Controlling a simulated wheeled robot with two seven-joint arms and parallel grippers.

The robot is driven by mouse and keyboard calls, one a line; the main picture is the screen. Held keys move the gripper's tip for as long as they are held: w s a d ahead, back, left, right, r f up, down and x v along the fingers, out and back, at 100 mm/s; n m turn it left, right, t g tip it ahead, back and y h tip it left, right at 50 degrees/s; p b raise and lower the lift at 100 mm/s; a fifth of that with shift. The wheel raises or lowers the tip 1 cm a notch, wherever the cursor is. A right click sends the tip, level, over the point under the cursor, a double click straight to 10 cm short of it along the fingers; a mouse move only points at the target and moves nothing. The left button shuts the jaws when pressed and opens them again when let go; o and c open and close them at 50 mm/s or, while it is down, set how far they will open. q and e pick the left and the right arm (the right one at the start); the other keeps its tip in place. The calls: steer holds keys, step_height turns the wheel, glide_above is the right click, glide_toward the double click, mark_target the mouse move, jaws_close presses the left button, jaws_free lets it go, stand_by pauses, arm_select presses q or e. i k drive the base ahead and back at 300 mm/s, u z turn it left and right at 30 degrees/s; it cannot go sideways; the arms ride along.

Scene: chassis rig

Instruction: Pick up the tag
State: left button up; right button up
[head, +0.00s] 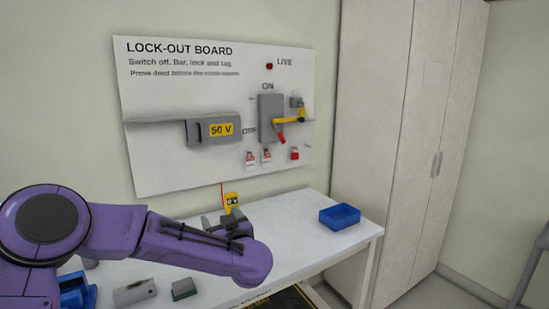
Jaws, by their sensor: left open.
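Two small white and red tags hang on the lock-out board (175,90), below the grey switch box: the left tag (250,159) and the right tag (267,157). A red padlock-like piece (295,154) hangs to their right. My left gripper (222,221) is over the white table, below and in front of the board. It is open, and its grey fingers are partly hidden by my purple wrist. It is apart from both tags. A yellow device (231,201) with a red lead stands just behind the fingers; I cannot tell whether they touch it. My right gripper is out of view.
A blue tray (340,216) sits on the right of the table (295,238). A blue bin (77,290), a grey box (134,291) and a dark green block (184,289) are at the front left. A tall cabinet (400,130) stands right of the table. The table's middle right is clear.

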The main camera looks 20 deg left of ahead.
mark_target(266, 158)
steer(key=i, duration=1.65)
steer(key=u, duration=0.05)
